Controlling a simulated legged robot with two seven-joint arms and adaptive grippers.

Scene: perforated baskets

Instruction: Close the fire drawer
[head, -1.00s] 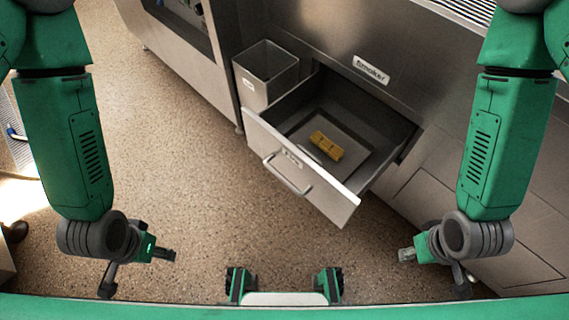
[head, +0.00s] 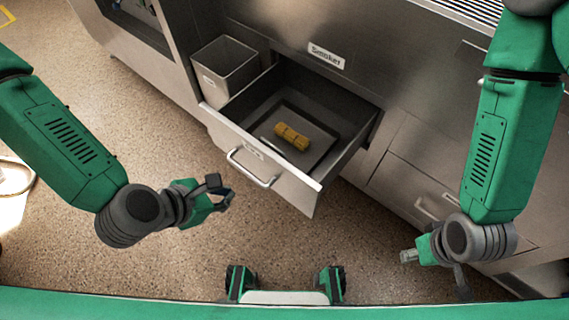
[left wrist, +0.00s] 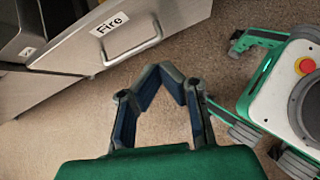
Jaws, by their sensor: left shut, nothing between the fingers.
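The fire drawer (head: 297,187) is pulled out of the steel unit, with a bar handle (head: 251,168) on its front. In the left wrist view, the drawer front (left wrist: 75,50) bears a "Fire" label (left wrist: 109,24) and its handle (left wrist: 133,45) lies ahead of the fingers. A yellow block-like item (head: 292,137) lies on a tray inside. My left gripper (head: 226,198) is below and slightly left of the handle, apart from it. Its fingers (left wrist: 171,72) are shut and empty. My right gripper (head: 408,256) hangs at the lower right, away from the drawer; its finger state is unclear.
An open metal bin (head: 226,68) stands beside the drawer's left side. The "Smoker" label (head: 326,56) is on the unit above. Other closed drawer fronts (head: 432,185) are to the right. The speckled floor (head: 330,245) in front is clear.

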